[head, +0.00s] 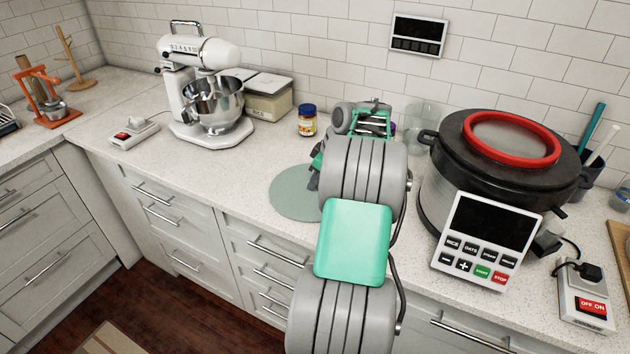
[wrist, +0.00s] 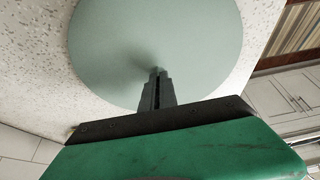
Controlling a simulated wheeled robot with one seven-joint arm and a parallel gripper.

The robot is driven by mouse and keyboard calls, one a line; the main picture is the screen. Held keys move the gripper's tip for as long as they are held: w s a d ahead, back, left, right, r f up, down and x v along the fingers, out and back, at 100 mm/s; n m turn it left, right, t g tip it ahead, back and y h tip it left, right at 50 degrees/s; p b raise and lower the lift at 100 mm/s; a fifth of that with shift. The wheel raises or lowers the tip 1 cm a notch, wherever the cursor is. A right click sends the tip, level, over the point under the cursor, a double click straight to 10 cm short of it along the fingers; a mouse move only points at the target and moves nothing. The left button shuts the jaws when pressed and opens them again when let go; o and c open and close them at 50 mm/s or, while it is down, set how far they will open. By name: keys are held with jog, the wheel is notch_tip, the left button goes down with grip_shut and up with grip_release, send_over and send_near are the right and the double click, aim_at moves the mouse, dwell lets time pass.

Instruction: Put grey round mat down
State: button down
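The grey round mat (head: 294,192) is a thin, flat grey-green disc at the worktop's front edge, left of my arm. In the head view it looks level and at or very close to the worktop; any small gap beneath cannot be made out. It fills the upper middle of the wrist view (wrist: 155,35). My gripper (wrist: 157,74) has its dark fingers close together at the near part of the mat, with a dark shade on the mat around the tips. The fingers look shut on the mat, though the pinched part is hidden. My arm covers the mat's right side in the head view.
The worktop (head: 245,165) is clear left of the mat. A white stand mixer (head: 205,85), a rice container (head: 267,105) and a jar (head: 307,121) stand behind. A large black cooker (head: 455,185) with a red ring stands close right of my arm.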

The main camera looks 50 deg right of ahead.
jog(key=shift+f, duration=0.1)
jog(key=c, duration=2.1)
grip_release()
jog(key=shift+f, duration=0.1)
jog(key=o, duration=0.5)
jog(key=shift+c, duration=0.2)
